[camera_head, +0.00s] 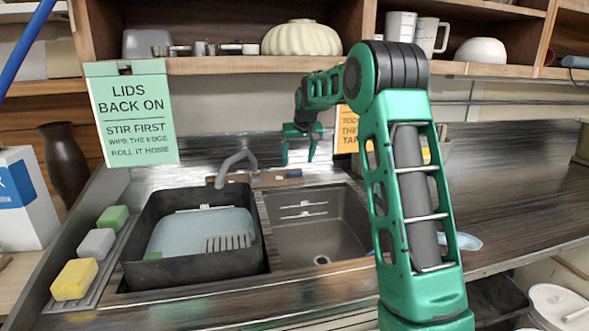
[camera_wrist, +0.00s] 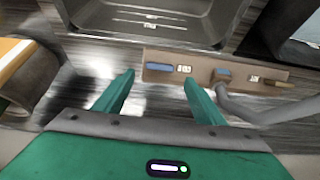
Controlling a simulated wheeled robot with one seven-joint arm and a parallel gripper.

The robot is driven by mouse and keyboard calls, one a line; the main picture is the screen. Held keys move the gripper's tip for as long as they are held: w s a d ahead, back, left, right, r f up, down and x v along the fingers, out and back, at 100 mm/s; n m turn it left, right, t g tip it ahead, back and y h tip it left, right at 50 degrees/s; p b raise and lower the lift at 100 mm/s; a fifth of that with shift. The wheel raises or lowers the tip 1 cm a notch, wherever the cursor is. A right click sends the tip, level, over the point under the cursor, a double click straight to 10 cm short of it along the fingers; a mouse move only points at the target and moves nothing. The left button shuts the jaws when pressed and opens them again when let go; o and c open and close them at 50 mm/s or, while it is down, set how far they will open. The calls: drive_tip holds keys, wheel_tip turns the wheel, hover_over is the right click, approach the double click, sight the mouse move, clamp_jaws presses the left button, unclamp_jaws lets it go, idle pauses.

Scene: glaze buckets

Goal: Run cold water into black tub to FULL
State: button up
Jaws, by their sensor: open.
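The black tub (camera_head: 190,268) sits in the left basin, with a pale blue surface and a slotted grey patch inside; I cannot tell the water level. The grey curved spout (camera_head: 236,160) rises behind the tub and also shows in the wrist view (camera_wrist: 262,108). A brown tap panel (camera_head: 264,181) runs behind the basins. A blue tap handle (camera_head: 294,173) is at its right end; in the wrist view this handle (camera_wrist: 160,67) lies beyond my fingertips. Labels beside it are too small to read. My gripper (camera_head: 299,160) is open and empty, above the panel's right end.
The empty right basin (camera_head: 318,235) has white marks and a drain. Sponges (camera_head: 75,279) line the left edge. A green sign (camera_head: 135,115) stands behind; an orange sign (camera_head: 348,132) is near my arm. A shelf (camera_head: 220,66) overhangs the back. The right counter (camera_head: 520,180) is mostly clear.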

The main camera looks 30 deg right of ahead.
drive_tip(key=shift+v, duration=1.4)
drive_tip(key=s+a+m+g, duration=0.2)
drive_tip(key=s+a+g, duration=0.1)
drive_tip(key=s, duration=2.7)
drive_tip(key=s+a+f, duration=0.2)
drive_tip(key=s+f, duration=0.1)
drive_tip(key=s, duration=0.5)
drive_tip(key=s+a+f+g+y, duration=0.1)
drive_tip(key=s+a+f, duration=0.1)
drive_tip(key=s, duration=0.6)
drive_tip(key=s+a+f+m+g, duration=0.1)
drive_tip(key=s+a+f, duration=0.2)
drive_tip(key=s, duration=0.5)
drive_tip(key=shift+s+f+y, duration=0.3)
drive_tip(key=shift+s+f, duration=0.1)
drive_tip(key=shift+f, duration=0.4)
drive_tip(key=shift+w+f, duration=0.25)
drive_tip(key=shift+w, duration=0.4)
